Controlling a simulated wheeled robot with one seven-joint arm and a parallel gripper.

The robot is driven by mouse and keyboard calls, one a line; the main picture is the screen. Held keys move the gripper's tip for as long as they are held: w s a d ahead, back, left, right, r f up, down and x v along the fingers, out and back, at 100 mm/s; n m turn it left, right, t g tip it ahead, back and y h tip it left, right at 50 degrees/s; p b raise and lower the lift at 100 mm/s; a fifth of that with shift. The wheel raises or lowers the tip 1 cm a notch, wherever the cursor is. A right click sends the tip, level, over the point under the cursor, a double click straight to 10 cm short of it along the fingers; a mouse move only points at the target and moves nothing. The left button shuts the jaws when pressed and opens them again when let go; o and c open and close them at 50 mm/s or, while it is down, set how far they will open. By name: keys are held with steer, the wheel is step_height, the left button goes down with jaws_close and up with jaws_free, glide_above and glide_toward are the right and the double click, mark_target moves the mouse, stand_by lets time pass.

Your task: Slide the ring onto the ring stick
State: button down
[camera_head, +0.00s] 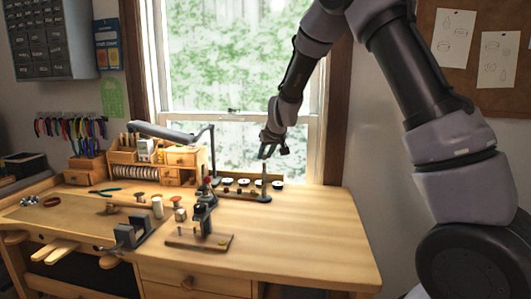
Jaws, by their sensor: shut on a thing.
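My gripper (273,151) hangs from above in front of the window, over the back right of the workbench (310,245). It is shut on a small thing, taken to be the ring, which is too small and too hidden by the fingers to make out. A slim upright stick (263,182), likely the ring stick, stands on the bench just below the gripper. The fingertips appear a little above its top; I cannot tell how well they line up in depth.
A row of small round pots (244,183) stands beside the stick. A dark tool on a wooden base (200,238) and a vise (131,232) stand further forward. A desk lamp (165,133) and wooden organiser (181,157) are left. The bench's right side is clear.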

steer(key=shift+f, duration=1.65)
stand_by(0.4)
steer(key=c, duration=0.5)
jaws_free()
steer(key=shift+c, duration=0.2)
steer(key=v, duration=1)
steer(key=shift+s+r, duration=0.2)
steer(key=shift+r, duration=0.1)
steer(key=shift+d, duration=0.15)
